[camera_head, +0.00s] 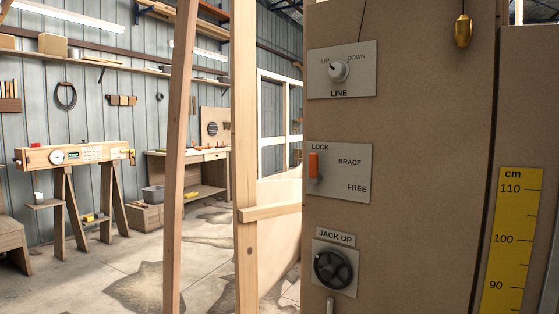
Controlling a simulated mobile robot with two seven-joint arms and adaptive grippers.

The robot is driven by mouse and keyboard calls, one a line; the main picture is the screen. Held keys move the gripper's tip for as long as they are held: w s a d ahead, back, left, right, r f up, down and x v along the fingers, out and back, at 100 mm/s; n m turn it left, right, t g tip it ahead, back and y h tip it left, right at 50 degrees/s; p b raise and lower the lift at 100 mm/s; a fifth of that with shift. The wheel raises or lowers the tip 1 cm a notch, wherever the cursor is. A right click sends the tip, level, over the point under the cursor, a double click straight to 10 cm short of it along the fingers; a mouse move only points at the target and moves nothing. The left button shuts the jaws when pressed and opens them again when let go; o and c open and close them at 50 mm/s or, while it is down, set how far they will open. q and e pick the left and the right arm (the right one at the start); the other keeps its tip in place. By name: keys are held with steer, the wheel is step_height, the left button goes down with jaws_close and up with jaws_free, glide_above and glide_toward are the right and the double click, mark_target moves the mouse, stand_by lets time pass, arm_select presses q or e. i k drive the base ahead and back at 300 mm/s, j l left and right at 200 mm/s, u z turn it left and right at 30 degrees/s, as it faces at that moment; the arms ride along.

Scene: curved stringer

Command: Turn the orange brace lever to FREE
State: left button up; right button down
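The orange brace lever (314,165) stands upright on the left side of a grey plate (345,188) fixed to a brown panel. The plate reads LOCK at its top left, BRACE in the middle and FREE at its lower right. The lever sits just under the word LOCK. Neither of my grippers shows in the head view, and nothing touches the lever.
Above the brace plate is a LINE plate (356,82) with a white knob (338,70). Below is a dark JACK UP handwheel (332,269). A brass plumb bob (463,31) hangs at upper right, above a yellow cm scale (510,242). Wooden posts (245,150) stand left of the panel.

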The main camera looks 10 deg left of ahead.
mark_target(314, 178)
steer(key=i+j, duration=0.15)
steer(key=j, duration=0.25)
steer(key=i+j, duration=0.1)
steer(key=j, duration=0.3)
steer(key=i+j, duration=0.15)
steer(key=j, duration=0.25)
steer(key=i+j, duration=0.15)
steer(key=j, duration=0.25)
